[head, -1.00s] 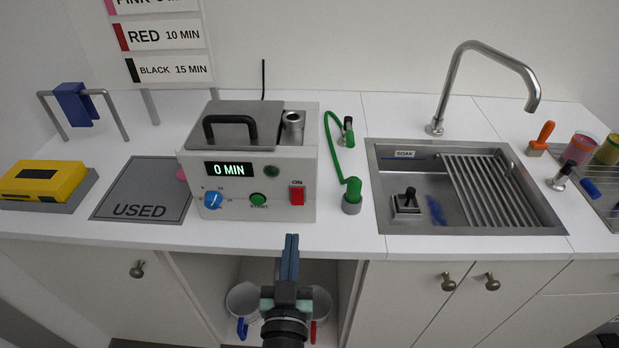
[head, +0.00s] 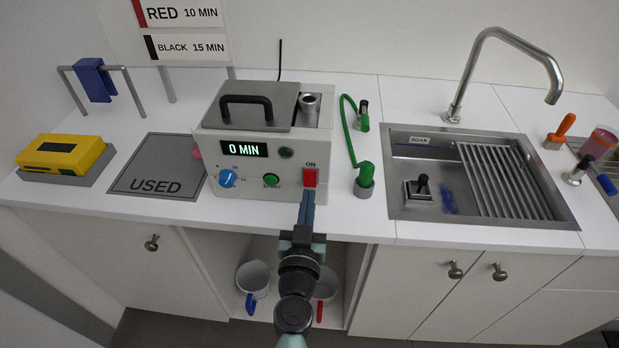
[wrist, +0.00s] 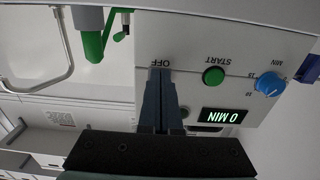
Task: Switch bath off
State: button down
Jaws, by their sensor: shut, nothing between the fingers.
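The bath (head: 265,150) is a white box on the counter with a steel lid and black handle. Its display (head: 243,149) reads 0 MIN, also in the wrist view (wrist: 220,116). The red switch (head: 309,177) is at the right of its front, under the label ON. My gripper (head: 308,196) is shut and empty, its tips at the switch's lower edge in the head view. In the wrist view my fingers (wrist: 160,75) end beside the label OFF (wrist: 160,63) and hide the switch. Contact cannot be told.
A blue dial (head: 228,178) and green START button (head: 271,180) sit left of the switch. A green hose fitting (head: 365,176) stands right of the bath. Below the counter is an open shelf with pails (head: 253,278). A sink (head: 400,207) is at the right.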

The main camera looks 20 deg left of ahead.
jog(key=shift+w, duration=0.2)
dwell(0.3)
jog(key=shift+w+a, duration=0.1)
jog(key=shift+w, duration=0.15)
jog(key=b+v, duration=0.1)
jog(key=v, duration=1.5)
jog(key=shift+s+b, duration=0.3)
jog(key=shift+s, duration=0.1)
